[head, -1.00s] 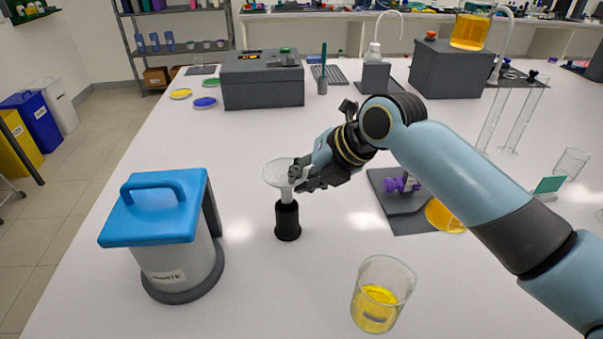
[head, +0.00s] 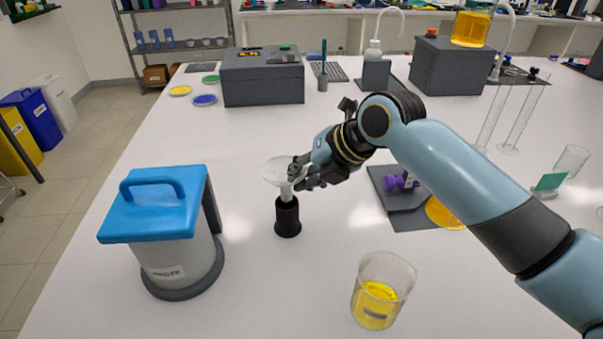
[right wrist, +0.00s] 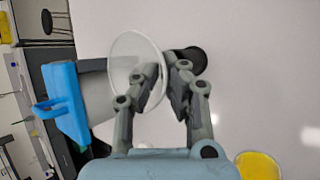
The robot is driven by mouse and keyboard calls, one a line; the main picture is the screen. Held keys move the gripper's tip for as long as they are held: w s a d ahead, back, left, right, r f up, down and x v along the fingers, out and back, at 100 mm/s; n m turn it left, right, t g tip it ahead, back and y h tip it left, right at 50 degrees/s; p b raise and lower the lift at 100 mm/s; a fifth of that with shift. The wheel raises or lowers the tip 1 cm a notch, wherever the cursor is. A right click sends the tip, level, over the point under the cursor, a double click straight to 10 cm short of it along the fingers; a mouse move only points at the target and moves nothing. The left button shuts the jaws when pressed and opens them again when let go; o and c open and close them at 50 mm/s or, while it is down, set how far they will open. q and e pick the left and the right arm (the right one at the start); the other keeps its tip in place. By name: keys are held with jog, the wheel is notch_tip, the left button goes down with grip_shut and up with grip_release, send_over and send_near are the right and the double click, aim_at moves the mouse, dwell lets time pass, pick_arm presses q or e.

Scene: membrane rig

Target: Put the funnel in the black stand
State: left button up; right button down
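The clear funnel (head: 276,171) is at the centre of the table in the head view, its wide mouth up and its stem pointing down. The black stand (head: 288,217) stands upright on the table under it. The stem's pale lower end shows at the stand's upper left; I cannot tell whether it is inside. My right gripper (head: 298,180) is at the funnel's right side, its fingers closed about the funnel below the rim. In the right wrist view the funnel's rim (right wrist: 122,42) is by the fingertips (right wrist: 166,78), with the stand (right wrist: 197,58) behind. My left gripper is not visible.
A blue-lidded waste bin (head: 180,262) stands left of the stand. A beaker of yellow liquid (head: 378,303) is in front right. A dark plate with a purple-knobbed device (head: 408,205) lies to the right behind my arm. The table between bin and stand is clear.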

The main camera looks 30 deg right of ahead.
jog(key=shift+f+b, duration=1.75)
jog(key=shift+f, duration=0.5)
jog(key=c, duration=1.4)
grip_release()
jog(key=v, duration=1.2)
jog(key=shift+s, duration=0.15)
